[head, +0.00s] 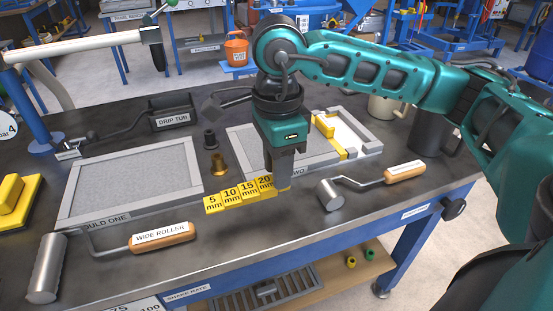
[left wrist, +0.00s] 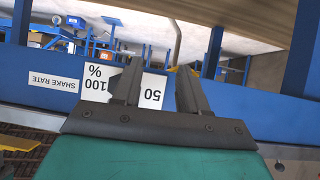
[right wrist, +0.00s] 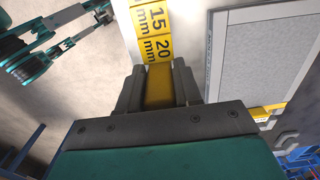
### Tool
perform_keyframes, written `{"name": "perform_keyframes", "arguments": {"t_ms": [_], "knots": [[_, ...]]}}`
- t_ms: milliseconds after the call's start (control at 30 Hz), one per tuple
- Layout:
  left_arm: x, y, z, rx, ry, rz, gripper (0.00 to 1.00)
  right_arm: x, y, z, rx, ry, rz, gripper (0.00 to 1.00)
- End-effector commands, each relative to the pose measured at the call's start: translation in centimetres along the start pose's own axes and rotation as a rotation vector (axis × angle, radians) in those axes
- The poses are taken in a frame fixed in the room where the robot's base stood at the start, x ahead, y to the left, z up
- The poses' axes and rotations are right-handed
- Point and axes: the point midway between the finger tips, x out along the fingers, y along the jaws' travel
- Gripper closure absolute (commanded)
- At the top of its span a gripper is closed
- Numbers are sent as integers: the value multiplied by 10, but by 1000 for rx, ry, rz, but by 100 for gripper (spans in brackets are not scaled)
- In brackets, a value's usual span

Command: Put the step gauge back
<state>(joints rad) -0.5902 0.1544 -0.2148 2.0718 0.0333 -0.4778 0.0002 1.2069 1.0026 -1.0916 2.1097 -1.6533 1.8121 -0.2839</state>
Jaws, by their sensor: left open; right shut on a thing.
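The yellow step gauge (head: 238,194) is marked 5, 10, 15 and 20 mm. In the head view it is at the front middle of the dark table; I cannot tell whether it touches the tabletop. My right gripper (head: 279,184) is shut on its 20 mm end. In the right wrist view the gauge (right wrist: 154,40) runs out from between the fingers of the right gripper (right wrist: 158,88). In the left wrist view my left gripper (left wrist: 160,85) is open and empty, with the blue table frame and a shake rate label (left wrist: 53,84) behind it.
A wide roller (head: 160,237) lies front left and a narrow roller (head: 404,172) right. Mould one (head: 130,180) is left; a second mould (head: 245,148) with yellow pieces lies behind the right gripper. Brass and dark weights (head: 218,164) stand between them. A drip tub (head: 172,120) is behind.

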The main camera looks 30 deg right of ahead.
Motion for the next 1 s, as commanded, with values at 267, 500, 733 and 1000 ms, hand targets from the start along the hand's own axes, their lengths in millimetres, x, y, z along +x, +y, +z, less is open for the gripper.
{"name": "perform_keyframes", "arguments": {"t_ms": [267,500,733,1000], "knots": [[9,0,14,-1,-1,1,57,24,0,0,0,0,0,100],[18,0,29,-2,-4,1,57,51,0,0,-1,0,1,100],[22,1,35,-8,-6,1,57,63,0,0,0,1,0,100],[21,1,35,-9,-5,1,57,62,0,0,0,0,0,100]]}}
